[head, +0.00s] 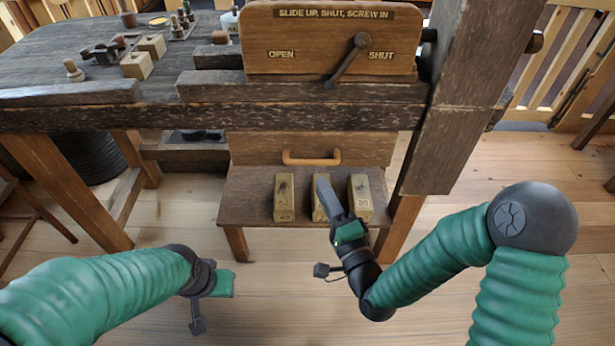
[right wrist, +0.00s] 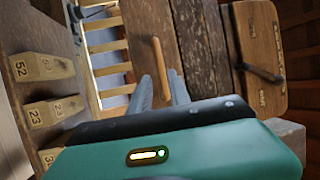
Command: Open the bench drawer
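The bench drawer's wooden front (head: 370,150) sits under the dark bench top and looks shut. Its pale wooden bar handle (head: 311,160) is in the middle of the front; it also shows in the right wrist view (right wrist: 159,64). My right gripper (head: 322,180) is in front of and below the handle. In the right wrist view its two fingers (right wrist: 160,76) stand apart, with the handle beyond and between them; I see no contact. My left gripper (head: 222,283) is low at the left, away from the drawer; its fingers are hidden.
A shelf (head: 245,200) under the drawer holds three numbered blocks (head: 284,198), one partly behind my right gripper. A sign board (head: 280,35) with a lever (head: 346,62) stands above. A thick post (head: 440,120) stands right of the drawer. The floor in front is clear.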

